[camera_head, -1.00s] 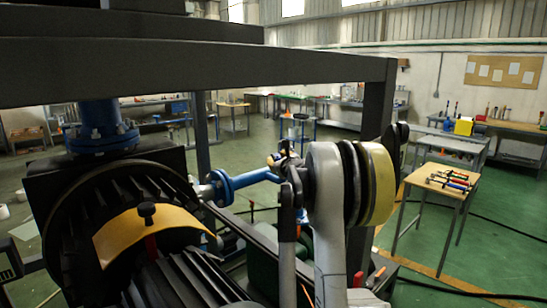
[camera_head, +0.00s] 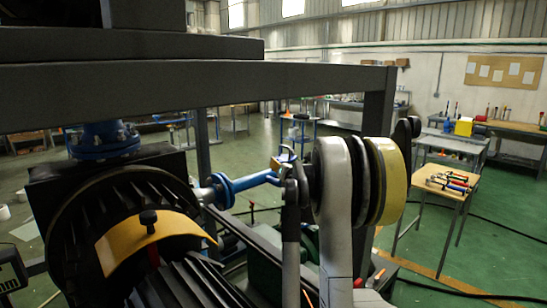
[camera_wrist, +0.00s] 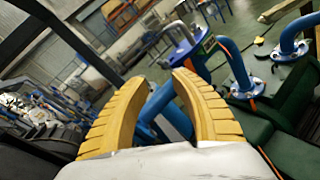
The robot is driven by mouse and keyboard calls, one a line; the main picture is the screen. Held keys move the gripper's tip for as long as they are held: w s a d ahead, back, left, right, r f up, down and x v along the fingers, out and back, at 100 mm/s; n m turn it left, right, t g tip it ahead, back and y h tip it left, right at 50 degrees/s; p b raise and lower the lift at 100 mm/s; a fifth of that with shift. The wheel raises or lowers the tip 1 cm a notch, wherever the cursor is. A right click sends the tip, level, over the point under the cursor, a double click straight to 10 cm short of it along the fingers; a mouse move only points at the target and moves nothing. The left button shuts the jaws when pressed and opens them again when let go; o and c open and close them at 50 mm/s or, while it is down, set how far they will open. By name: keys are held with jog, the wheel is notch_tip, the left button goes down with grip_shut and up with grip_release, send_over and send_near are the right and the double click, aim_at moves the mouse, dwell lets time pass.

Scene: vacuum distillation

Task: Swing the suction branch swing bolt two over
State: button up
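The blue suction branch pipe (camera_head: 250,181) runs from a flange on the left toward my arm in the head view. A small yellowish piece (camera_head: 275,163) shows at its right end; I cannot tell whether it is a swing bolt or a fingertip. My gripper is mostly hidden behind my arm there. In the wrist view, its two yellow ribbed fingers (camera_wrist: 160,82) stand apart with a gap. No swing bolt two can be made out clearly. I cannot tell whether the fingers touch anything.
A dark frame beam (camera_head: 200,85) crosses above, with a post (camera_head: 378,115) right of the pipe. A ribbed dark machine with a yellow guard (camera_head: 145,232) stands at left. In the wrist view, blue flanged pipes (camera_wrist: 240,78) and green housings (camera_wrist: 297,150) are at right.

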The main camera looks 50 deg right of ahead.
jog(key=w+d+m+p, duration=0.1)
jog(key=w+d+m, duration=0.1)
jog(key=m, duration=0.6)
jog(key=w+d+m+p, duration=0.1)
jog(key=w+m, duration=0.3)
jog(key=m, duration=0.5)
jog(key=w+d+f+m+t+p, duration=0.1)
jog(key=w+d+m, duration=0.2)
jog(key=m, duration=0.6)
jog(key=shift+w+p, duration=0.3)
jog(key=shift+p, duration=0.1)
jog(key=shift+r, duration=0.1)
grip_shut()
